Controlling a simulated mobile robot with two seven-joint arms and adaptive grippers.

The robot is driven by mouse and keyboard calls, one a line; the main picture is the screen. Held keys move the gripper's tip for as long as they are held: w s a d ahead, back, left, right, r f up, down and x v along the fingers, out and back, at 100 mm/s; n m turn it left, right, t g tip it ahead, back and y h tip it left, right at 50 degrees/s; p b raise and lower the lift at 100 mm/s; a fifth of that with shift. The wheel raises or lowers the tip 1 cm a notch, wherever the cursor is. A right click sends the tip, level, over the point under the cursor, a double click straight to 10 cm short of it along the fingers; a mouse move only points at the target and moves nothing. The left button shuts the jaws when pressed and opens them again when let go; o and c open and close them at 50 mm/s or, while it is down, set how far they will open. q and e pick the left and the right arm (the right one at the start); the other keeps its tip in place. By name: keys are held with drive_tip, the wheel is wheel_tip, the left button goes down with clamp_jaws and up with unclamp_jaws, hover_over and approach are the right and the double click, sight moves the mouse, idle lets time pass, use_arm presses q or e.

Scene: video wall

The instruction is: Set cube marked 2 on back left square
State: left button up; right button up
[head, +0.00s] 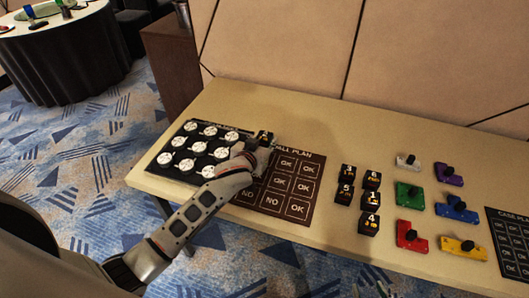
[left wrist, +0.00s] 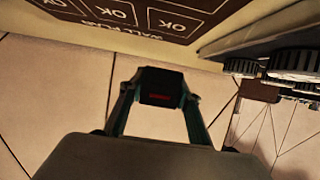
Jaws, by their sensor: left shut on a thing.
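My left gripper (head: 262,146) is shut on a small black cube (head: 264,136). The cube is also between the fingers in the left wrist view (left wrist: 161,88), with a red mark on its face. Its number is not readable. In the head view, the gripper is over the gap between the wall plan board (head: 272,204) and the dial panel, and hides the board's back left square. The wall plan is a dark brown board with squares reading OK and NO. My right gripper is not in view.
A black panel with white round dials (head: 187,134) lies left of the board. Several black numbered cubes (head: 371,180) stand to its right. Further right lie colored pieces with black knobs (head: 409,195) and another dark board (head: 512,258). The table (head: 330,240) is bare between these groups.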

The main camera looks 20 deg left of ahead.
use_arm(q)
drive_tip(key=shift+f+b, duration=0.55)
drive_tip(key=shift+f, duration=1.7)
